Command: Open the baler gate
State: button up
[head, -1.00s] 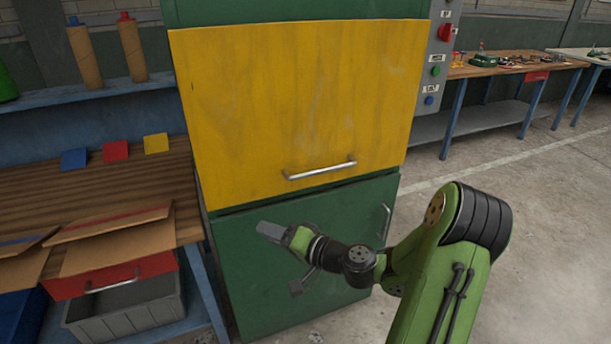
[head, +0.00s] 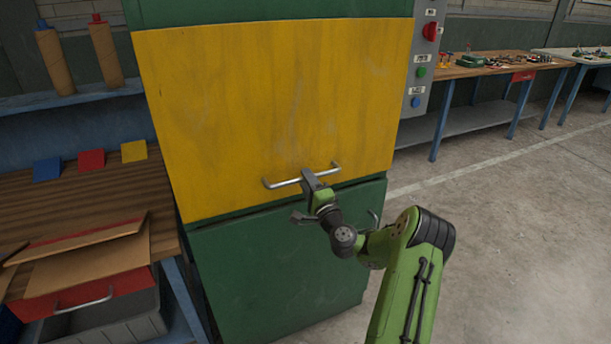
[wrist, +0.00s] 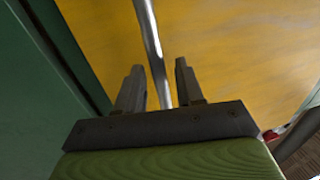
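The baler gate is a yellow panel (head: 270,100) on the front of a green machine, and it looks closed. A silver bar handle (head: 282,183) sits near its lower edge and also shows in the wrist view (wrist: 151,40). My gripper (head: 310,175) is at the middle of this handle. In the wrist view my gripper (wrist: 158,80) has its two fingers apart, with the bar running between them and a gap on each side. In the head view the gripper hides part of the bar.
A lower green door (head: 275,255) has its own handle. A control panel (head: 421,60) with red, green and blue buttons is on the right side. A wooden bench (head: 85,190) stands close on the left. The floor (head: 510,240) on the right is clear.

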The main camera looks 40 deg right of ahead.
jog(key=shift+x, duration=0.85)
jog(key=shift+c, duration=0.3)
grip_shut()
notch_tip(320, 180, up, 41)
jog(key=p, duration=2.9)
jog(key=shift+r+p, duration=0.25)
jog(key=shift+p, duration=0.1)
jog(key=shift+f, duration=0.1)
jog(key=shift+o, duration=0.3)
grip_release()
